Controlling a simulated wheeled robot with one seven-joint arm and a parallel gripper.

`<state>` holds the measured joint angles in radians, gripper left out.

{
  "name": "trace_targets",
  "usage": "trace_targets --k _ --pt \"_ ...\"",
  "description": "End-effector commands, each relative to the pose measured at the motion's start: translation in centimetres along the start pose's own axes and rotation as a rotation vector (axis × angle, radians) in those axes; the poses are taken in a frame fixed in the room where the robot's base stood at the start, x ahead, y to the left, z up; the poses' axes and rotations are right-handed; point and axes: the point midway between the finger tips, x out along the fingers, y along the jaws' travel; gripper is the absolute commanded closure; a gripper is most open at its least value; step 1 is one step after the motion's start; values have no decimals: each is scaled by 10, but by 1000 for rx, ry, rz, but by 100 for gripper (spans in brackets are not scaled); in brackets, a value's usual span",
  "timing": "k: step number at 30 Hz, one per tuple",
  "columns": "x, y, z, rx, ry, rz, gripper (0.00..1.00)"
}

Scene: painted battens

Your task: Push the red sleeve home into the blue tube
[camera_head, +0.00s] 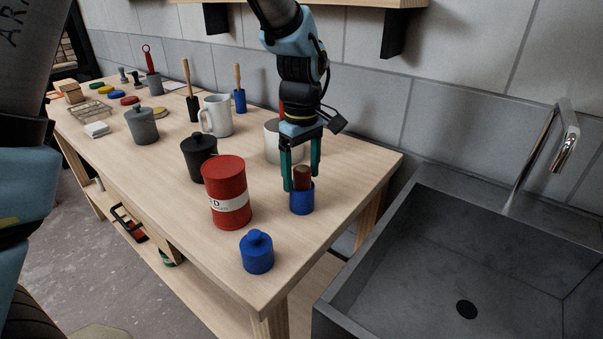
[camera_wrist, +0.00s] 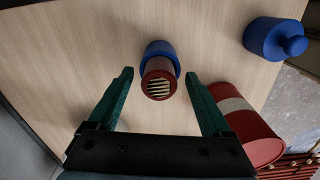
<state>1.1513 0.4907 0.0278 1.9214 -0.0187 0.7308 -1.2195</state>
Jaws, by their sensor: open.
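The blue tube (camera_head: 302,201) stands upright on the wooden bench near its right end. The dark red sleeve (camera_head: 303,176) sits in the tube's mouth, with its upper part standing out above the rim. In the wrist view the sleeve (camera_wrist: 158,80) shows a round end with pale stripes inside, and the blue tube (camera_wrist: 158,50) shows around and behind it. My gripper (camera_head: 301,184) is over the tube, pointing down, with its green fingers apart. In the wrist view my gripper (camera_wrist: 162,82) is open, one finger on each side of the sleeve, with gaps visible on both sides.
A red can (camera_head: 227,181) with a white label stands left of the tube, and a blue lidded jar (camera_head: 257,252) is nearer the front edge. A black jar (camera_head: 199,155) and a pale cylinder (camera_head: 272,146) stand behind. A dark sink (camera_head: 480,250) lies right of the bench.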

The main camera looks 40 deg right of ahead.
Motion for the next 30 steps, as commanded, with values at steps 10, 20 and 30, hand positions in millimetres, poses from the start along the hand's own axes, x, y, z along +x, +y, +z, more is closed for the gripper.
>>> trace_targets --k 10,20,30 --pt "-60 1 0 1 2 7 17" --pt "-101 0 0 0 1 3 17" --pt "-104 0 0 0 0 1 17"
